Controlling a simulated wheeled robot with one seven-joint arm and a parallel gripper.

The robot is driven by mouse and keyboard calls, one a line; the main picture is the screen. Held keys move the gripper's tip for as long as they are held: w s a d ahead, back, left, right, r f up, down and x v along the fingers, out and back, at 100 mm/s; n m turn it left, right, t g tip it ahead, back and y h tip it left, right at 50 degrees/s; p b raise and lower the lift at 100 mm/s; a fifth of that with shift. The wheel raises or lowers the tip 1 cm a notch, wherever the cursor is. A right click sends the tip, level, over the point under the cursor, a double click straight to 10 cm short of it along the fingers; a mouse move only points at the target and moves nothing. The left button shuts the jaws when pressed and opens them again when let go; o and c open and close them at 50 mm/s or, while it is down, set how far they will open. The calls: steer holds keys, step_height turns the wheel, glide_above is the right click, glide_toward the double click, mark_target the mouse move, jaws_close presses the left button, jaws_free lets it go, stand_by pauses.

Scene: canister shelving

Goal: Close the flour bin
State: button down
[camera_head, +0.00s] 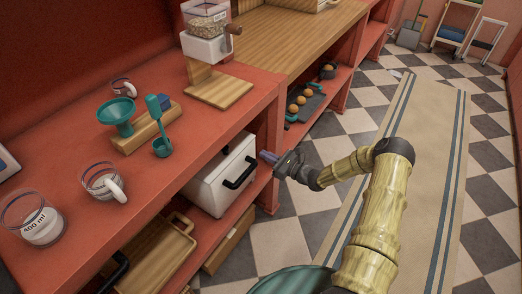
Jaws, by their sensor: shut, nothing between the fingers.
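A white bin (212,190) with a black handle (240,171) on its front stands on the shelf below the red counter. It looks like the flour bin, but I see no label. Its front faces the aisle, and the counter edge hides part of its top and back. I cannot tell how far open it is. My gripper (268,157) is shut and empty, just right of the bin's upper front corner and the handle. I cannot tell whether the fingertips touch the bin.
The red counter (60,170) holds glass measuring cups (35,222), a teal funnel (116,115) and a grain dispenser (208,35). A wooden tray (150,255) lies left of the bin. A muffin tray (305,103) sits on the shelf farther back. The floor runner (420,120) is clear.

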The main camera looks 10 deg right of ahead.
steer(key=v, duration=0.8)
steer(key=shift+d, duration=0.2)
steer(key=shift+f, duration=0.1)
